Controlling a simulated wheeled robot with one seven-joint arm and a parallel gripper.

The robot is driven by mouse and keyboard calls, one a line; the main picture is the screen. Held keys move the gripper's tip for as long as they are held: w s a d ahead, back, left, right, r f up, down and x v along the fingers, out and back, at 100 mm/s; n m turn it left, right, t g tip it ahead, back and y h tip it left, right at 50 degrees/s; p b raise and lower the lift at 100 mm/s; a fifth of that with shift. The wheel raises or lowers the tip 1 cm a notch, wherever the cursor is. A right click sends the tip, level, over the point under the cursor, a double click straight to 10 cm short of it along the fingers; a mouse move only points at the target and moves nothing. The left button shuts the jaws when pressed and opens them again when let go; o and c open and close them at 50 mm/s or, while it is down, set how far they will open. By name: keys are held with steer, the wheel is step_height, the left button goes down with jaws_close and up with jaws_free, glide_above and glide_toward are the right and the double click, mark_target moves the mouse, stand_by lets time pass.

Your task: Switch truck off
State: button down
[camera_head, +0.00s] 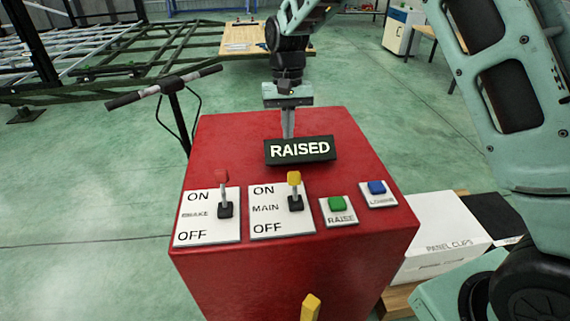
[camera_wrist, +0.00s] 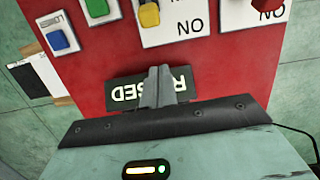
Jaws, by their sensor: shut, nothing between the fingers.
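The red control box (camera_head: 230,135) stands in the middle of the head view. Its top bears a MAIN switch (camera_head: 295,192) with a yellow-tipped lever and a brake switch (camera_head: 223,195) with a red-tipped lever. Both levers stand up, leaning toward their ON labels. A black sign (camera_head: 300,150) reads RAISED. My gripper (camera_head: 288,133) is shut and empty, pointing down just behind the sign. In the wrist view my closed fingers (camera_wrist: 160,78) cover part of the sign (camera_wrist: 122,92), and the yellow lever (camera_wrist: 149,14) shows beyond them at the top edge.
A green RAISE button (camera_head: 337,203) and a blue button (camera_head: 376,187) sit right of the MAIN switch. A yellow part (camera_head: 310,307) sticks out at the box's front. A white PANEL CLIPS box (camera_head: 440,235) stands at right. A handlebar (camera_head: 165,87) rises at back left.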

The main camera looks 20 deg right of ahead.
mark_target(295, 186)
steer(key=shift+w+d+f, duration=0.25)
steer(key=shift+w, duration=0.3)
steer(key=f, duration=0.3)
steer(key=s+f, duration=0.1)
steer(key=f, duration=0.2)
steer(key=s+f, duration=0.1)
steer(key=f, duration=0.2)
steer(key=shift+a+f+p, duration=0.15)
steer(key=shift+f+p, duration=0.25)
steer(key=shift+s+a+r+p, duration=0.25)
steer(key=shift+s+r+p, duration=0.15)
steer(key=shift+s+r, duration=0.55)
steer(key=shift+s+a, duration=0.1)
steer(key=shift+s, duration=0.6)
steer(key=shift+r, duration=0.15)
